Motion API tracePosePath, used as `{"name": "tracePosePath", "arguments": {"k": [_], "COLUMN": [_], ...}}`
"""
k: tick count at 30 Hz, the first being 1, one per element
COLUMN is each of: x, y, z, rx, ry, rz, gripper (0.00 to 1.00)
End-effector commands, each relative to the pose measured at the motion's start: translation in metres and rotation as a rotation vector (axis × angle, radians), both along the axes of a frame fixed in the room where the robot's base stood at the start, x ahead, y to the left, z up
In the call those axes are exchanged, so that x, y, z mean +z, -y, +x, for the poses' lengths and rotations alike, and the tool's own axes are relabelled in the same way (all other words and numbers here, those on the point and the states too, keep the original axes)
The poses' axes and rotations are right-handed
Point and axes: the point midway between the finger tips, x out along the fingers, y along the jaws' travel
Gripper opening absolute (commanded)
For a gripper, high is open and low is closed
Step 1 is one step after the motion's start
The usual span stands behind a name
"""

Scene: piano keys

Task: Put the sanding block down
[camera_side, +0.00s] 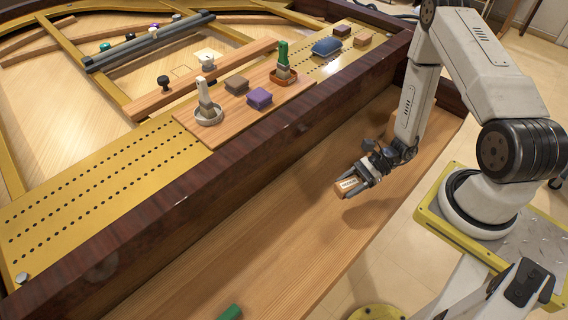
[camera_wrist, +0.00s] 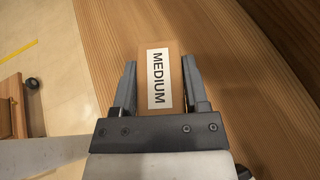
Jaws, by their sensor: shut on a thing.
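The sanding block (camera_side: 347,186) is a small orange-brown block with a white label. In the wrist view the sanding block (camera_wrist: 160,52) has a label reading "MEDIUM" and sits between the two fingers. My gripper (camera_side: 360,182) is shut on it, over the wooden key-bed board (camera_side: 270,225). In the wrist view my gripper (camera_wrist: 158,85) has one finger on each side of the block. A shadow lies on the board near the block; I cannot tell whether the block touches the wood.
A dark wooden rail (camera_side: 190,205) borders the board. Beyond it a wooden tray (camera_side: 222,122) holds brushes in dishes, a brown block (camera_side: 237,85) and a purple block (camera_side: 259,98). A blue block (camera_side: 326,47) sits on the gold plate. A green object (camera_side: 230,312) lies at the board's front. The board's middle is clear.

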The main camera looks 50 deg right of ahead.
Motion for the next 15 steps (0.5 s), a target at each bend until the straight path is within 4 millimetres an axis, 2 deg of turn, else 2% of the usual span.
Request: {"name": "tracePosePath", "arguments": {"k": [4,11,15], "x": [-0.004,-0.006,-0.015], "y": [0.010,0.011,0.011], "z": [0.003,0.003,0.003], "rx": [-0.031,-0.034,-0.034], "ry": [0.001,0.000,-0.001], "rz": [0.000,0.000,0.001], "gripper": [0.00,0.00,0.00]}}
